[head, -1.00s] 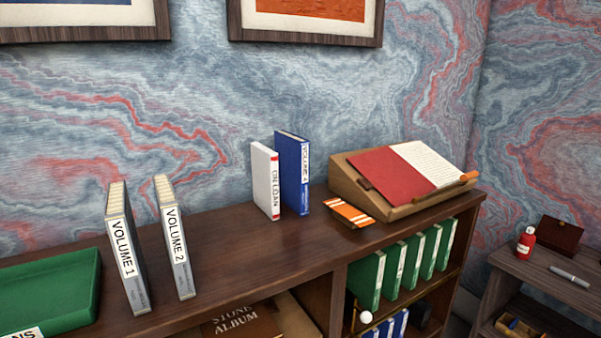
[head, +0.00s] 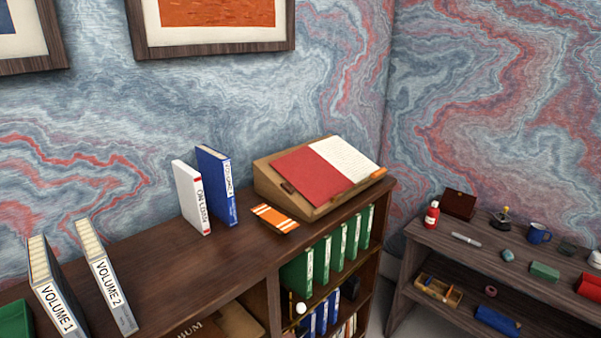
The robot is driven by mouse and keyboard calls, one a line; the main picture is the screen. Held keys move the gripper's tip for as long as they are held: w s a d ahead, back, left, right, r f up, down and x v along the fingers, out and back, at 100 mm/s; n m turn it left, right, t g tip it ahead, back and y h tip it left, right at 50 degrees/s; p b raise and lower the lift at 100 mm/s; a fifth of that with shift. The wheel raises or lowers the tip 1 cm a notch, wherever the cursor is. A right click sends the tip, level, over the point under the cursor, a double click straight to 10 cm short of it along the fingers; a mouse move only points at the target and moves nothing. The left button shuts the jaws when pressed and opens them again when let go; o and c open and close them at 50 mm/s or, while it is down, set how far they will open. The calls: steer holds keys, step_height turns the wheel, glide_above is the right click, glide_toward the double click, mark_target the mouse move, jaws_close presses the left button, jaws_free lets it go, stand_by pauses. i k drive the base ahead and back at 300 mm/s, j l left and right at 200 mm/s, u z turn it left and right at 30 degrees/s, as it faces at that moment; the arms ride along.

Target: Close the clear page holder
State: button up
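A wooden book stand (head: 318,208) sits on top of the dark bookcase, near its right end. An open book with a red left side (head: 311,178) and a written white page (head: 346,158) lies on its slope. A small dark brown piece (head: 288,188) shows at the lower left of the book, and a small orange-brown piece (head: 379,173) at the right. I cannot make out a clear page holder or tell whether one is open. My gripper is not in view.
An orange striped item (head: 275,218) lies in front of the stand. A white book (head: 191,197) and a blue book (head: 216,185) stand to its left. Volume 1 (head: 55,290) and Volume 2 (head: 105,277) stand further left. A low shelf (head: 500,275) with small objects is at right.

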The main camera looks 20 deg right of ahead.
mark_target(382, 170)
steer(key=i+l+u, duration=0.35)
steer(key=i+l, duration=0.55)
